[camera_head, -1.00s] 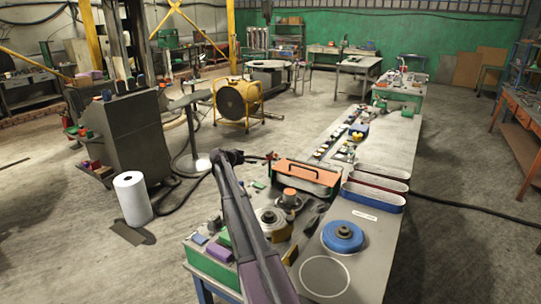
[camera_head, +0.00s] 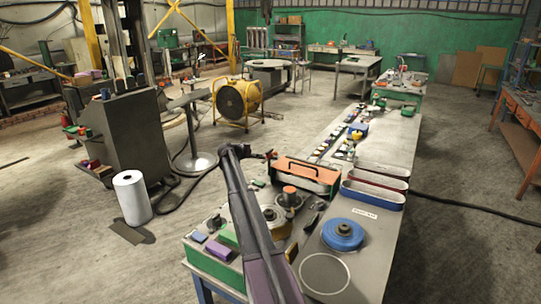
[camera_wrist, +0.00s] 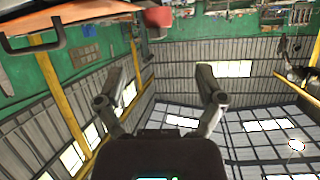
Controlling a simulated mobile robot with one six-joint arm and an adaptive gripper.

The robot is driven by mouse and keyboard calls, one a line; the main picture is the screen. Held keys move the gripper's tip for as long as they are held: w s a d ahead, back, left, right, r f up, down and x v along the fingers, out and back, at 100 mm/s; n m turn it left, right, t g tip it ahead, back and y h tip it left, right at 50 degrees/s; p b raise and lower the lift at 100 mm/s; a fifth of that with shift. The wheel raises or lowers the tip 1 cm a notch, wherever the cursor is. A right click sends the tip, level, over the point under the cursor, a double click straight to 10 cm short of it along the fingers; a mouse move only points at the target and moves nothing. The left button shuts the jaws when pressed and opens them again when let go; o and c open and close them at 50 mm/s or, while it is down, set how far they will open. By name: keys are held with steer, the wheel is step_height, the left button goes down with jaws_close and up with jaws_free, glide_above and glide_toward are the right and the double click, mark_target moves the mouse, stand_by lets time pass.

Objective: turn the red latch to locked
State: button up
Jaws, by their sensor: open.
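My gripper (camera_wrist: 161,76) is open, with nothing between its two fingers in the wrist view. In the head view my gripper (camera_head: 271,156) is small and dark, beside the far left end of an orange-lidded toolbox (camera_head: 308,172). A red block-like part (camera_wrist: 158,17) shows at the top of the wrist view, beyond the fingers and apart from them. I cannot tell whether it is the red latch. No latch can be clearly made out in the head view, and its position cannot be read.
The toolbox lid (camera_wrist: 70,12) and its black handle fill the wrist view's top left. An orange-capped part (camera_head: 290,190), a blue disc (camera_head: 343,234) and long trays (camera_head: 372,193) crowd the bench. A grey cabinet (camera_head: 125,140) stands left. Floor between cabinet and bench is partly clear.

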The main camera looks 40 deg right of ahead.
mark_target(269, 153)
steer(key=b+x, duration=0.3)
steer(key=x, duration=0.8)
steer(key=shift+f+b, duration=0.15)
steer(key=shift+b, duration=0.25)
steer(key=c, duration=1.2)
steer(key=shift+w+d, duration=0.15)
